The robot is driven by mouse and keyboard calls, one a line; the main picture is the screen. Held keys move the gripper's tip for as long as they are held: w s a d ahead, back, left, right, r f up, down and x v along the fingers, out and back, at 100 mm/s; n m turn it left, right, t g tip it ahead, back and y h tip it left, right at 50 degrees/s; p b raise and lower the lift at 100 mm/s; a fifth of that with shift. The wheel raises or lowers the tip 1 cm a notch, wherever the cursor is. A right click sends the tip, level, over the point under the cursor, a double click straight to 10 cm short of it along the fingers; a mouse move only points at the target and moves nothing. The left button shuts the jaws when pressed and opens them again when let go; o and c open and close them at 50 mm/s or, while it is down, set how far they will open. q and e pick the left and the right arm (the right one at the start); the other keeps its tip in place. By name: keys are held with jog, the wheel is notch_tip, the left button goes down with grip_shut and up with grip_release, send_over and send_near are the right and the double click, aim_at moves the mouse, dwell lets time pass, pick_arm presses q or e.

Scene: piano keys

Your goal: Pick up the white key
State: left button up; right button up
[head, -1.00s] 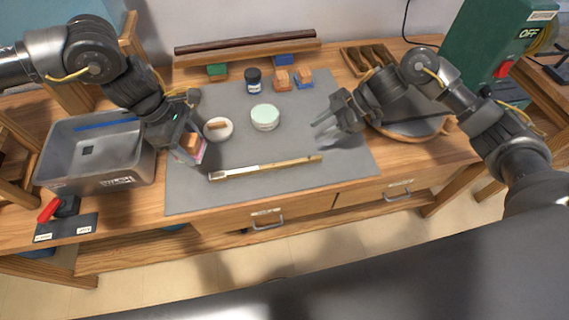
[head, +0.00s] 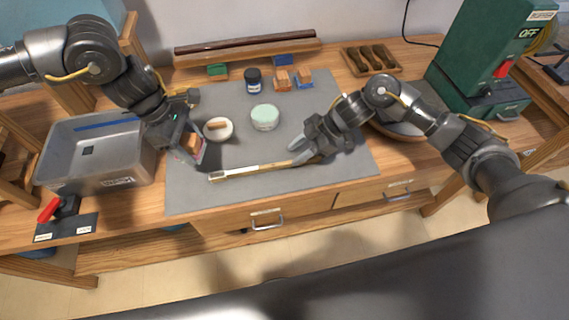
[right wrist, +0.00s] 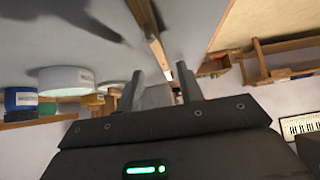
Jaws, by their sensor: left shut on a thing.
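The white key (head: 262,168) is a long wooden bar with a white left end. It lies flat on the grey mat (head: 215,193). My right gripper (head: 292,154) is open near the key's right, bare-wood part; one finger overlaps the key in the head view. In the right wrist view the gripper (right wrist: 161,85) has its fingers apart, and the key (right wrist: 148,28) runs toward the space between them; contact cannot be told. My left gripper (head: 188,140) is shut on a wooden block (head: 194,144) beside the grey bin.
A grey bin (head: 120,181) stands at left. A round pale-green-topped tub (head: 265,117), a white dish (head: 218,129) and a dark jar (head: 253,80) stand on the mat behind the key. A green machine (head: 490,50) stands at right. The mat's front is clear.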

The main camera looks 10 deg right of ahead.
aim_at(282, 163)
jog(key=x, duration=0.5)
jog(key=shift+a+f, duration=0.1)
grip_shut()
